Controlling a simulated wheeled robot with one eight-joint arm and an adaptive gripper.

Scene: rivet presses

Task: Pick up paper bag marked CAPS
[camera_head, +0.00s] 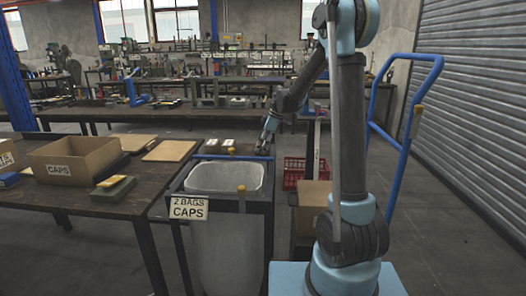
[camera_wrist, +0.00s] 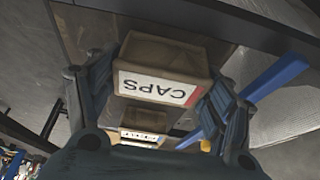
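In the wrist view, a brown paper bag (camera_wrist: 170,52) shows a white label reading CAPS, upside down, with a red edge. My gripper (camera_wrist: 158,85) has its two fingers spread on either side of this bag. The fingers are close to its sides; I cannot tell for certain whether they touch it. Another brown bag (camera_wrist: 140,120) with a pale label lies farther off. In the head view, my gripper (camera_head: 266,141) points down just beyond the bin, and the bag at its fingers is too small to make out.
A bin (camera_head: 225,240) labelled 2 BAGS CAPS stands in front of my gripper. Two small pale-topped items (camera_head: 228,143) lie left of the gripper. An open cardboard box (camera_head: 85,172) marked CAPS sits on the left table. A red crate (camera_head: 294,172) and a blue-handled cart (camera_head: 388,135) are to the right.

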